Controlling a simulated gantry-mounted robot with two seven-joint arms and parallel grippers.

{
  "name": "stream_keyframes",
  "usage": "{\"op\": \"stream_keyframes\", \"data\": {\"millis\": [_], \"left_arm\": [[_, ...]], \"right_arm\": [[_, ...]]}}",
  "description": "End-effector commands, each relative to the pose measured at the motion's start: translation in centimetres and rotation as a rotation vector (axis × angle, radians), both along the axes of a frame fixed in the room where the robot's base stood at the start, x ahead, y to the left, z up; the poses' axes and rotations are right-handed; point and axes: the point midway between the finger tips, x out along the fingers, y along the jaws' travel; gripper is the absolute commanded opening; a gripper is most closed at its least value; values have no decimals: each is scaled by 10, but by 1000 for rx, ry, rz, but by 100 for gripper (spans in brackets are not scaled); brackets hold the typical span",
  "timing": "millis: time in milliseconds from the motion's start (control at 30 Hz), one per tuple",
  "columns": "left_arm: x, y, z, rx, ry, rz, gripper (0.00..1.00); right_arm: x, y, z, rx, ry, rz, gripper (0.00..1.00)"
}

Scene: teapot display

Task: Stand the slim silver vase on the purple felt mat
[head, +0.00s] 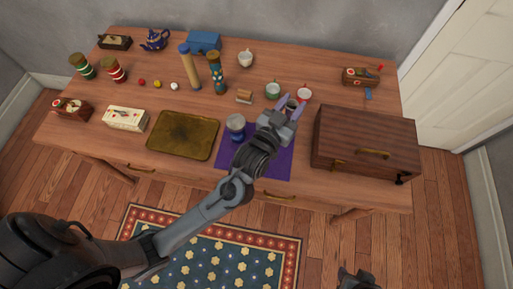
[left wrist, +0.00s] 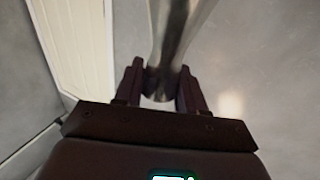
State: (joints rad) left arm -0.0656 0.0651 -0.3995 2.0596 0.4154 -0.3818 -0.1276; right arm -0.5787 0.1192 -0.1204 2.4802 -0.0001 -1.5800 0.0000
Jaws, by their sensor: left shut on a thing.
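The slim silver vase (left wrist: 178,35) is between the fingers of my left gripper (left wrist: 160,90) in the left wrist view. The gripper is shut on it, and the vase's far end runs out of the top of the picture. In the head view my left gripper (head: 292,105) is above the table, just beyond the purple felt mat (head: 272,166); only a little of the vase shows there between the fingers. My left arm crosses over the mat and hides part of it. My right gripper (head: 358,280) shows dark at the bottom edge, its jaws unclear.
A silver-and-blue jar (head: 236,127) is at the mat's upper left corner. A brass tray (head: 183,135) lies left of the mat, and a wooden chest (head: 365,140) stands right. Cups (head: 273,90) are near my left gripper. The mat's lower right (head: 280,170) looks bare.

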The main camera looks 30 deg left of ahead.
Motion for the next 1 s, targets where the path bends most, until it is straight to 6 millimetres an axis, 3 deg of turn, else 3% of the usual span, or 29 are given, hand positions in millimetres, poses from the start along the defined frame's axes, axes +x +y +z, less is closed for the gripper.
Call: {"op": "stream_keyframes", "data": {"millis": [100,233,1000], "left_arm": [[9,9,16,-1,-6,9,0],[13,11,13,-1,-1,11,0],[13,10,-72,0,-1,10,0]], "right_arm": [[0,0,-3,0,0,0,43],[0,0,-8,0,0,0,43],[-1,0,-37,0,2,0,43]]}}
